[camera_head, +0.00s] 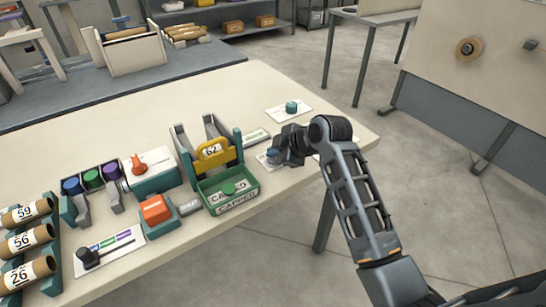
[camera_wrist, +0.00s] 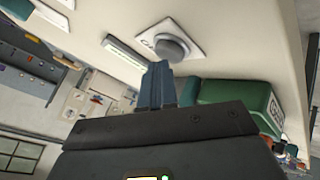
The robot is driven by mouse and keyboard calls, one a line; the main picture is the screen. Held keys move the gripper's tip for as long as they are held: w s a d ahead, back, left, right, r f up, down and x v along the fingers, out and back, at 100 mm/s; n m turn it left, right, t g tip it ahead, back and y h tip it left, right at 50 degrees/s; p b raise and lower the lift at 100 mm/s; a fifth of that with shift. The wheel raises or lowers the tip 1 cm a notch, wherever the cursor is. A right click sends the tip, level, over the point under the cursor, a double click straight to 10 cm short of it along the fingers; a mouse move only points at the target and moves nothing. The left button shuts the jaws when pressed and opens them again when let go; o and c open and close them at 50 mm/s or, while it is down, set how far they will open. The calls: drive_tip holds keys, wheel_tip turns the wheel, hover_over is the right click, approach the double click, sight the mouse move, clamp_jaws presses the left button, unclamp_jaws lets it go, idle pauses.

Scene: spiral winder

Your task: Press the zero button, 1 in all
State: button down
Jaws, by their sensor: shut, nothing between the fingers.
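A round blue-grey button (camera_head: 272,154) on a white plate stands on the table beside my gripper. In the wrist view the button (camera_wrist: 173,46) lies just beyond my fingertips, its plate marked with lettering that I cannot read fully. My gripper (camera_head: 280,151) is shut and empty, close to the button; its fingers (camera_wrist: 158,72) are together. Whether they touch the button I cannot tell. A second, teal button (camera_head: 291,107) sits on a white plate farther back. I cannot read on either plate which one is the zero button.
A green tray marked CAPPED (camera_head: 228,200) and a cradle with a yellow piece marked 62 (camera_head: 213,153) stand left of my gripper. A flat strip display (camera_head: 256,136) lies near the button. An orange block button (camera_head: 156,209) and an orange-knobbed box (camera_head: 152,172) are farther left.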

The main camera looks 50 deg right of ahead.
sight(275, 160)
drive_tip(key=shift+r+p, duration=0.55)
drive_tip(key=shift+r, duration=0.15)
wheel_tip(275, 160, up, 5)
drive_tip(key=p, duration=0.4)
drive_tip(key=shift+r, duration=0.1)
idle(0.7)
